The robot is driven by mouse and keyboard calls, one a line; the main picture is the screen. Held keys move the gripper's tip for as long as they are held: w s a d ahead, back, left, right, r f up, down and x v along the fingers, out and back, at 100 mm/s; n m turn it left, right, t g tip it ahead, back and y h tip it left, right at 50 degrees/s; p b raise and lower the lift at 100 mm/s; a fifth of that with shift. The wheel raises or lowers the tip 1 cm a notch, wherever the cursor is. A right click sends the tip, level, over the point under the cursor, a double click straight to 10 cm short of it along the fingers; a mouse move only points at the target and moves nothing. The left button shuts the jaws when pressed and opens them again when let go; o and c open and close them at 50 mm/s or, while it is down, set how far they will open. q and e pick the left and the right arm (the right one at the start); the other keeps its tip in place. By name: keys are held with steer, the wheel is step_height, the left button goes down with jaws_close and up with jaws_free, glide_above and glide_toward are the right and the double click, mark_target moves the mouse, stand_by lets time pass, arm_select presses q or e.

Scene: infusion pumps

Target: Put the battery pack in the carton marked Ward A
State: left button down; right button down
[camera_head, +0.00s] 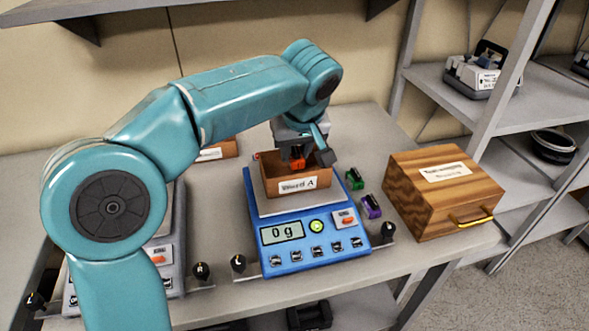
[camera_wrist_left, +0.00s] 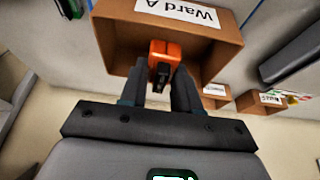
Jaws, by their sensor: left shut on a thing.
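The brown carton marked Ward A (camera_head: 293,186) stands on a blue scale (camera_head: 310,258) that reads 0 g. My left gripper (camera_head: 297,158) is shut on the orange battery pack (camera_head: 298,164) and points down into the carton's opening. In the left wrist view the battery pack (camera_wrist_left: 157,49) shows between the fingers (camera_wrist_left: 160,75), in front of the carton's open inside (camera_wrist_left: 215,52). I cannot tell whether the pack touches the carton's floor. My right gripper is not in view.
A wooden box (camera_head: 440,190) with a yellow handle stands right of the scale. Small green (camera_head: 355,179) and purple (camera_head: 371,206) items lie between them. Another labelled carton (camera_head: 218,151) and a grey scale (camera_head: 168,253) are partly hidden by my left arm. Shelves (camera_head: 490,110) stand at the right.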

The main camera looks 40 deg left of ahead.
mark_target(294, 166)
arm_select(q)
step_height(294, 166, down, 4)
steer(key=shift+s+r+b, duration=0.1)
steer(key=shift+s+b, duration=0.05)
steer(key=shift+b, duration=0.3)
steer(key=shift+f, duration=0.35)
steer(key=c, duration=0.8)
jaws_free()
steer(key=shift+r, duration=0.1)
